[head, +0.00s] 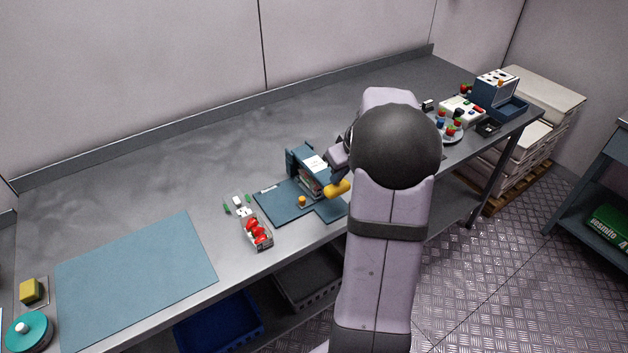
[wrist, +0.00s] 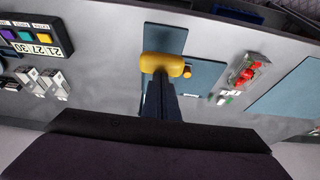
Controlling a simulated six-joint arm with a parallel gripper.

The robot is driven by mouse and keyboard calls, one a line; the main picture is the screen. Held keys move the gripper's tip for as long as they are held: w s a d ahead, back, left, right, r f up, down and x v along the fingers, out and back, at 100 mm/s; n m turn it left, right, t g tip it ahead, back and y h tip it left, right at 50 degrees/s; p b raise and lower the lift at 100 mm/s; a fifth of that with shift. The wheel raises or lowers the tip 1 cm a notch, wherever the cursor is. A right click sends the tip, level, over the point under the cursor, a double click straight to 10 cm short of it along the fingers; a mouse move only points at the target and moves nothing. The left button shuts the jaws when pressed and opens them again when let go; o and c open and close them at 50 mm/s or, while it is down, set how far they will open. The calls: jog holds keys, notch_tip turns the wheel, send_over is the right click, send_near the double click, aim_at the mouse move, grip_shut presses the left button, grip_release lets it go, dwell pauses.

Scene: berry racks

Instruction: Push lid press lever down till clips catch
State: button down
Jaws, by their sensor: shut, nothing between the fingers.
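The lid press (head: 297,160) is a dark blue upright frame on a flat blue base (head: 278,207). Its lever ends in a thick yellow handle (head: 338,188), also large in the wrist view (wrist: 165,65). In the head view, something clear and reddish shows inside the press, partly hidden. My gripper (head: 338,160) is at the press, largely hidden by my arm in the head view. In the wrist view its dark fingers (wrist: 158,85) are shut and empty, with their tips in line with the handle. I cannot tell whether they touch it. The clips cannot be made out.
A punnet of red berries (head: 257,233) stands left of the base. A blue mat (head: 135,275), yellow block (head: 31,290) and teal round thing (head: 28,331) are farther left. A plate of berries (head: 449,131) and a dark blue machine (head: 496,92) stand right. The back bench is clear.

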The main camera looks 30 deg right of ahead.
notch_tip(320, 180, up, 9)
jog(key=p, duration=0.6)
dwell(0.7)
dwell(0.4)
